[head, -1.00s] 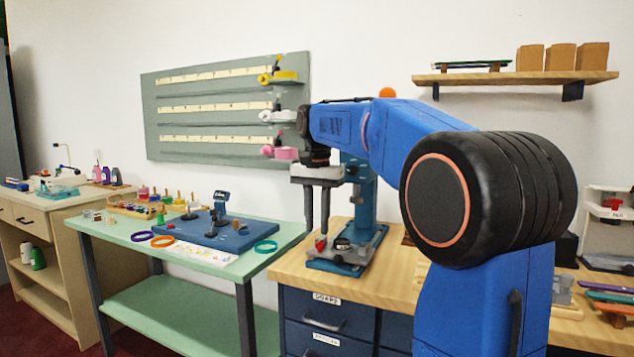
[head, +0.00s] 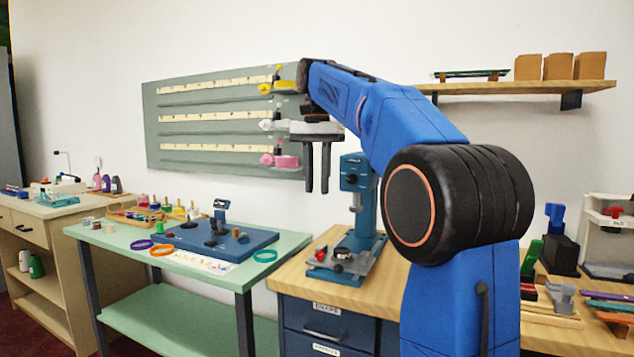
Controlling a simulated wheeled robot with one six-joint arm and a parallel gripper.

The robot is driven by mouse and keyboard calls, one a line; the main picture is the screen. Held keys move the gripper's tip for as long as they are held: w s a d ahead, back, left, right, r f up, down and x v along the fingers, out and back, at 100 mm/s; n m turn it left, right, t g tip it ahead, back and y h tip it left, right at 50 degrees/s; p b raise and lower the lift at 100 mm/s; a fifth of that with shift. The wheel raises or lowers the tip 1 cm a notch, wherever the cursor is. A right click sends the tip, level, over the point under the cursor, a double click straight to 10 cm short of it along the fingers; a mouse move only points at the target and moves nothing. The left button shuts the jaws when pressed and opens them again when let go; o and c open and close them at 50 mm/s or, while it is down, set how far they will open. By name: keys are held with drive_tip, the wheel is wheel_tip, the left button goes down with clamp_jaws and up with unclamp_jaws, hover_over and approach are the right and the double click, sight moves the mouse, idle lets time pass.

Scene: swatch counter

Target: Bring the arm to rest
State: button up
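My gripper (head: 317,182) hangs pointing down at the end of my blue arm, left of the picture's middle. Its two dark fingers are close together with a thin gap of light between them, and nothing shows between them. It is in the air above the wooden counter (head: 300,262), in front of the wall and the right edge of the grey-green swatch board (head: 215,165). It is apart from the teal press (head: 357,215), which stands to its right and lower.
The green table (head: 120,240) holds a blue board (head: 258,238), coloured rings and small bottles. A wall shelf (head: 535,90) with brown boxes is at the upper right. Pink, white and yellow tape dispensers hang by the swatch board. Tools lie at the counter's right end.

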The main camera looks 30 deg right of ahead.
idle(0.3)
drive_tip(key=s+a+f+n+t, duration=0.1)
drive_tip(key=s+a+f+n, duration=0.1)
drive_tip(key=s+f, duration=0.8)
drive_tip(key=s+a+f+n+t, duration=0.2)
drive_tip(key=s+f+n, duration=0.3)
drive_tip(key=s+f, duration=0.5)
drive_tip(key=s+a+f+n+t, duration=0.1)
drive_tip(key=s+a+f+n, duration=0.2)
drive_tip(key=s+f, duration=0.7)
wheel_tip(320, 180, down, 6)
drive_tip(key=shift+s+a+r+n+t, duration=0.3)
drive_tip(key=shift+s+a+t, duration=0.1)
drive_tip(key=shift+a, duration=0.3)
